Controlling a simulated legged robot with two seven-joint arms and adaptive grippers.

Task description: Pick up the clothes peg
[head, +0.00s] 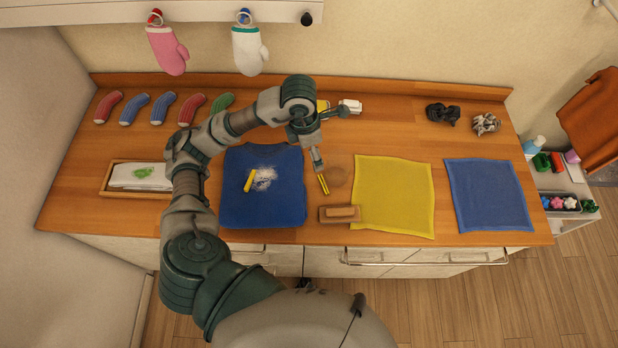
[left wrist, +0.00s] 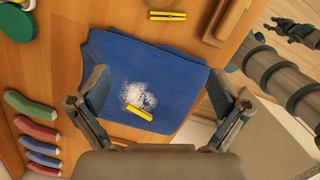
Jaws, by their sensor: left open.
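A yellow clothes peg (head: 323,183) with two prongs lies on the wooden countertop, right of a folded blue garment (head: 290,205). In the left wrist view the peg (left wrist: 168,15) is near the top edge, beyond the garment. My left gripper (head: 330,137) is open and empty above the counter, with one finger close to the peg in the head view. Its spread fingers (left wrist: 158,75) frame the garment in the left wrist view. A yellow stick (head: 249,180) lies on the garment beside white powder (head: 264,178).
Yellow (head: 394,195) and blue (head: 488,195) cloths lie to the right. Several socks (head: 162,108) line the back left, above a tray (head: 105,180).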

